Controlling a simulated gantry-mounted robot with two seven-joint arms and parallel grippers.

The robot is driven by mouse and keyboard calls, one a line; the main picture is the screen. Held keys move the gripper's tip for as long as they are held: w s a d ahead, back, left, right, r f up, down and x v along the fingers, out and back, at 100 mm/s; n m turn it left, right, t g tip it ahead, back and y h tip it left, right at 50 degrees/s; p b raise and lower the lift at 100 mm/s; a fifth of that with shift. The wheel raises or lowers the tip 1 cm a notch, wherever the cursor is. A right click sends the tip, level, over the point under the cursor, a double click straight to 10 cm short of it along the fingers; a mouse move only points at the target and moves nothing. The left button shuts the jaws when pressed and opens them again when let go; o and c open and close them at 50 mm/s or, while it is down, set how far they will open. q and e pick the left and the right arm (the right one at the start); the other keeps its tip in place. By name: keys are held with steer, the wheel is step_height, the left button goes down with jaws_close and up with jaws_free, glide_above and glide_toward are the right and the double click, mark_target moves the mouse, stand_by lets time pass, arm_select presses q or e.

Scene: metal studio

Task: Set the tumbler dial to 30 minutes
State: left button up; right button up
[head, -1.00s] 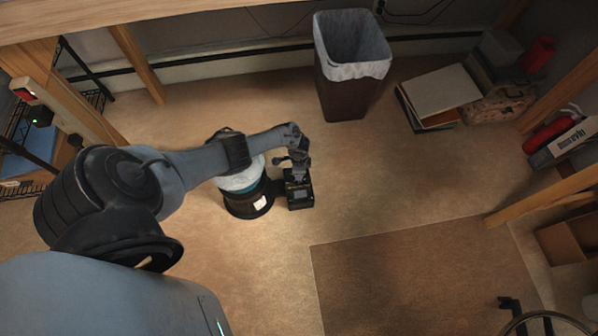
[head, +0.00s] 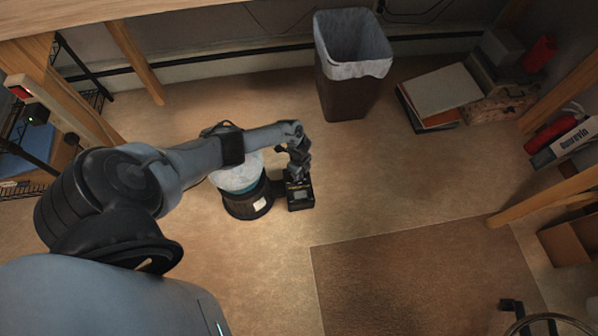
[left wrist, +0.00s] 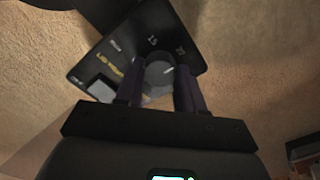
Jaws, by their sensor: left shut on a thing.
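The tumbler (head: 247,203) stands on the carpet, a drum with a dark base and a pale, teal-banded top. A small black control box (head: 301,201) adjoins its right side. In the left wrist view, the box's black panel (left wrist: 112,45) carries printed numbers, 15 among them, and yellow lettering. A round grey dial (left wrist: 158,76) sits on this panel. My left gripper (left wrist: 162,80) is shut on the dial, one dark finger on each side. In the head view, my left gripper (head: 298,178) is over the box and hides the dial. The dial's pointer cannot be read. My right gripper is not in view.
A lined waste bin (head: 340,90) stands behind, by the wall. Books (head: 440,92) lie to its right. A darker mat (head: 420,280) covers the floor at front right. The carpet right of the box is clear.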

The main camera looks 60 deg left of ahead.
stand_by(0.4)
arm_select(q)
steer(key=o, duration=1)
steer(key=shift+o, duration=0.2)
step_height(320, 180, up, 11)
steer(key=p, duration=0.8)
steer(key=shift+d+p, duration=0.1)
steer(key=shift+p, duration=0.2)
